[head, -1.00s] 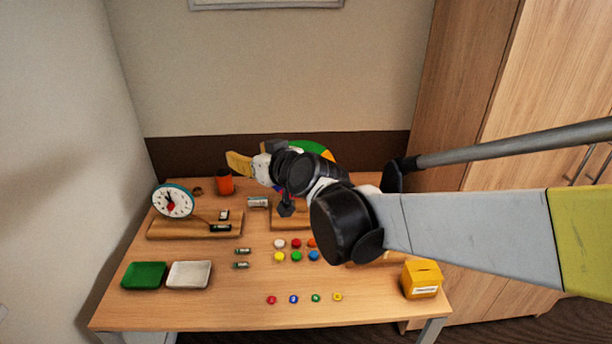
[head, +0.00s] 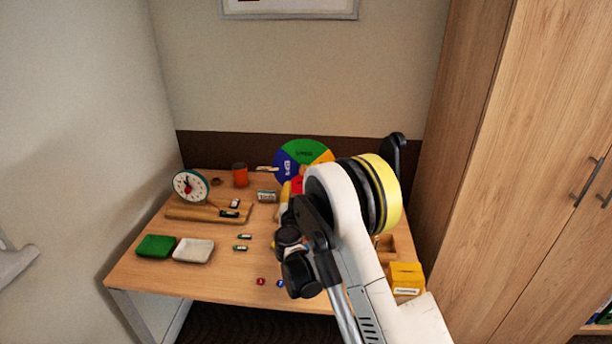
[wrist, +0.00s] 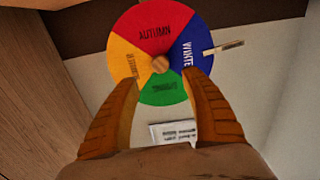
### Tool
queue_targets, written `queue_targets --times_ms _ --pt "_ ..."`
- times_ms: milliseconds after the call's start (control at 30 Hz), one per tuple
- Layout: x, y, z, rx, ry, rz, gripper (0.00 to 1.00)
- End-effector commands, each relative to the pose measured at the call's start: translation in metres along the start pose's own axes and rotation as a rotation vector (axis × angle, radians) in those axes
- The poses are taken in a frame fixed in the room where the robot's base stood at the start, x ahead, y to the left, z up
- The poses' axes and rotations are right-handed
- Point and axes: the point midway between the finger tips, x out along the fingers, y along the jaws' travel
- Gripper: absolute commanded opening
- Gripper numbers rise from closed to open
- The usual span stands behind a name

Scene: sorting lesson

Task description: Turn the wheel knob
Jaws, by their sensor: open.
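The colour wheel (head: 305,148) stands upright at the back of the table, its lower right hidden behind my arm. In the wrist view the wheel (wrist: 150,38) appears inverted, with red AUTUMN at the top, blue at right, green at the bottom and yellow-orange at left. Its round wooden knob (wrist: 161,64) is at the centre. My gripper (wrist: 162,78) is open, with its orange-brown fingers spread either side of the knob and nothing between them. The knob lies slightly above the fingertip line; its distance is unclear. A thin pale pointer (wrist: 223,48) reaches the blue sector.
A clock (head: 190,186), an orange cup (head: 240,175) and a metal can (head: 267,196) stand left of my arm. Green (head: 156,246) and white (head: 193,251) trays lie front left, and a yellow box (head: 406,277) front right. My arm hides much of the table's right half.

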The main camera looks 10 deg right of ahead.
Motion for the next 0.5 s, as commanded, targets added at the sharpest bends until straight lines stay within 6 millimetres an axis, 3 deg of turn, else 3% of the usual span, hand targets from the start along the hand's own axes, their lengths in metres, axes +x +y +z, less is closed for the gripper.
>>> queue_targets --times_ms 300,500 --pt "0.063 0.000 0.002 0.001 0.001 -0.001 0.55" --pt "0.087 0.000 0.001 0.001 0.001 -0.001 0.55"
